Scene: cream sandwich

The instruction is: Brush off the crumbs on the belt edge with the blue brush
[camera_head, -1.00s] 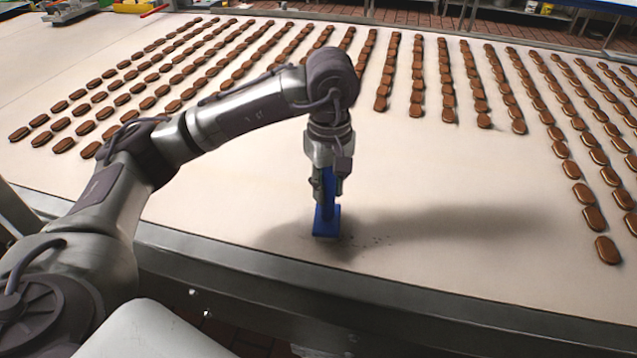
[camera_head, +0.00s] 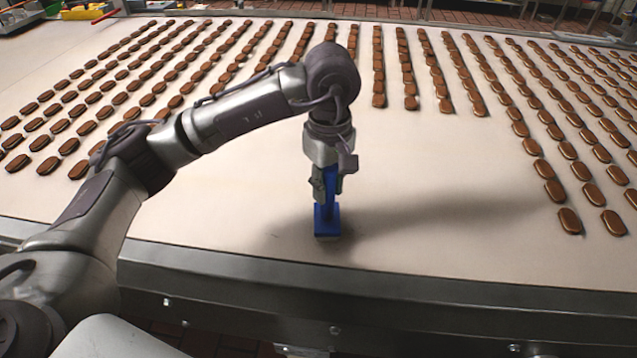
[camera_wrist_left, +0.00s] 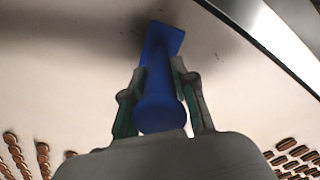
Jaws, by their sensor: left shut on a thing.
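My left gripper (camera_head: 327,187) is shut on the handle of the blue brush (camera_head: 327,221) and holds it upright, with its square head down at the belt near the front edge. In the left wrist view, the fingers (camera_wrist_left: 160,95) clasp both sides of the blue brush (camera_wrist_left: 160,75). The pale belt (camera_head: 230,225) runs across the view, with its grey metal edge (camera_head: 400,287) in front. Faint dark specks show around the brush head; I cannot tell how many crumbs lie under it or in its shadow. My right gripper is not in view.
Rows of brown cream sandwiches (camera_head: 410,70) cover the far part of the belt. The closest ones (camera_head: 569,221) lie at the right, well apart from the brush. A yellow item (camera_head: 90,12) stands at the far left.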

